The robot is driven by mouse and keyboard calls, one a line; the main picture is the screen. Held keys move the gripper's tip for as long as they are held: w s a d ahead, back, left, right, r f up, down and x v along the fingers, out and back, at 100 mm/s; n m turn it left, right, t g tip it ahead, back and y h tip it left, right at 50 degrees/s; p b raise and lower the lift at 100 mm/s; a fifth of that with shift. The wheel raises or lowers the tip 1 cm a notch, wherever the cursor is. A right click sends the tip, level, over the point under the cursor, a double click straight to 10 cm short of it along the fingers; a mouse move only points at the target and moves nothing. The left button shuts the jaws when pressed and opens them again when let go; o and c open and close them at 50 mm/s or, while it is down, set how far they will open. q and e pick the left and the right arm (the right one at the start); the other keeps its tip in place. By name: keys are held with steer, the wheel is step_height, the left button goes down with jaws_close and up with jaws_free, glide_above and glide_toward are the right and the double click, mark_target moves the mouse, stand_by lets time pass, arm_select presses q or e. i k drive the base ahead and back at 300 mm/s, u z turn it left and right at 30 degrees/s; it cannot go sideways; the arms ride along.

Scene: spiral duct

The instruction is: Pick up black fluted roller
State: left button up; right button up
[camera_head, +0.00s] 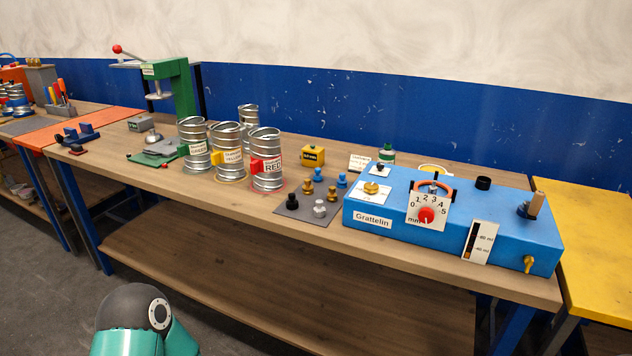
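A small black piece (292,202) stands at the left front of a dark grey mat (290,213) on the wooden bench. It may be the black fluted roller, but it is too small to show flutes. Brass pieces (332,195), blue pieces (342,180) and a silver piece (319,209) of similar shape stand on the same mat. A short black cylinder (483,183) sits on the blue box (390,226). Neither gripper is in view; only part of my arm shows at the bottom left.
Several spiral-ribbed metal ducts (267,178) stand left of the mat, the nearest labelled RED. The blue box with a dial stands close on the right. A green press (184,90) stands at the back left. The bench's front strip (220,202) is clear.

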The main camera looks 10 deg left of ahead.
mark_target(291, 203)
steer(key=z, duration=0.05)
steer(key=k, duration=0.5)
steer(key=z, duration=1.05)
steer(key=i, duration=0.15)
steer(key=u, duration=3.25)
steer(key=i, duration=1)
steer(key=z, duration=1.65)
steer(key=i, duration=0.7)
steer(key=u, duration=0.05)
